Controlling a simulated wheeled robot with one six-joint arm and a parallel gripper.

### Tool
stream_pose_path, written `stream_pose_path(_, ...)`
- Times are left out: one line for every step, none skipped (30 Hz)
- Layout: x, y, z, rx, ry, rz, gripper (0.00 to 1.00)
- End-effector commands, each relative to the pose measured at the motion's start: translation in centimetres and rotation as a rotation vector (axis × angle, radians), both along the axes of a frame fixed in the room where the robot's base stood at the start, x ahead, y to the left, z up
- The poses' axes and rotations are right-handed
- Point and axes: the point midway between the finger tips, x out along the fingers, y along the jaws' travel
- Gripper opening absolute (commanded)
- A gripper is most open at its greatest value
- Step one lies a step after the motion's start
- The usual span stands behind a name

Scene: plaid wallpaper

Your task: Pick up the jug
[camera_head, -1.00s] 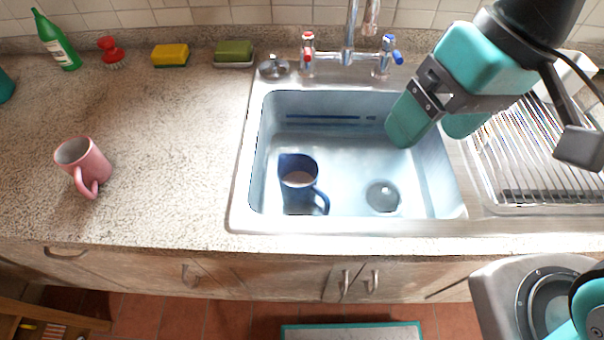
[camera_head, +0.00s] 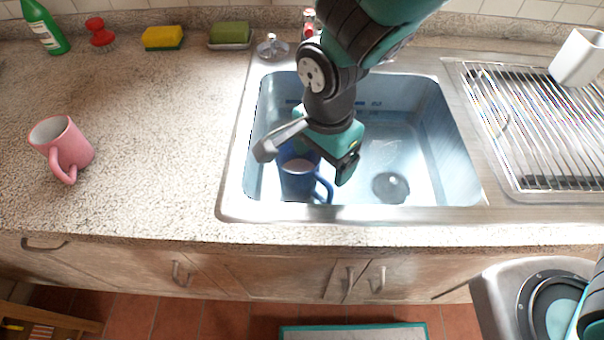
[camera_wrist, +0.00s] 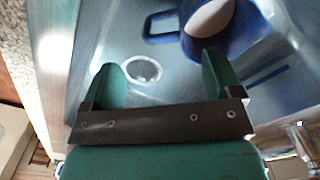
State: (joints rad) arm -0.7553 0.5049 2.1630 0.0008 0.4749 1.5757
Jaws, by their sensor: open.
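A blue jug (camera_head: 296,184) stands in the left part of the sink basin, with its handle toward the lower right. My gripper (camera_head: 325,157) is over the basin, just above and behind the jug, and hides part of its far rim in the head view. In the wrist view, the jug (camera_wrist: 244,42) is at the top right, with its pale opening showing and its handle pointing left. There my gripper (camera_wrist: 160,66) is open and empty. The right fingertip overlaps the jug's lower edge in the picture; I cannot tell whether it touches.
The metal sink (camera_head: 232,185) has walls around the jug, and a drain (camera_head: 391,187) lies to its right. A pink mug (camera_head: 62,147) stands on the left counter. A dish rack (camera_head: 545,125) and a white cup (camera_head: 578,57) are at the right. The taps are mostly hidden by my arm.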

Motion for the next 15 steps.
stream_pose_path(-0.1, -0.1, -1.1, -0.003, 0.004, 0.000, 0.85)
stream_pose_path(-0.1, -0.1, -1.6, -0.003, 0.004, 0.000, 0.85)
stream_pose_path(0.0, -0.1, -2.2, -0.003, 0.003, 0.000, 0.85)
stream_pose_path(0.0, -0.1, -2.7, -0.002, 0.002, 0.001, 0.85)
stream_pose_path(0.0, 0.0, -3.0, -0.001, 0.001, 0.001, 0.85)
stream_pose_path(0.0, 0.0, -3.3, -0.001, 0.002, 0.001, 0.85)
stream_pose_path(0.0, 0.0, -3.5, 0.000, 0.001, 0.001, 0.85)
stream_pose_path(0.0, 0.0, -3.7, 0.001, 0.001, 0.001, 0.85)
stream_pose_path(0.0, 0.0, -3.8, 0.001, 0.000, 0.001, 0.85)
stream_pose_path(0.0, -0.1, -4.0, 0.001, 0.001, 0.001, 0.85)
stream_pose_path(0.0, -0.1, -4.3, 0.000, 0.001, 0.001, 0.85)
stream_pose_path(0.1, -0.2, -4.7, -0.001, 0.003, 0.001, 0.85)
stream_pose_path(0.1, -0.4, -5.2, -0.001, 0.003, 0.001, 0.85)
stream_pose_path(0.1, -0.5, -5.6, -0.002, 0.004, 0.001, 0.85)
stream_pose_path(0.2, -0.6, -6.3, -0.002, 0.004, 0.001, 0.85)
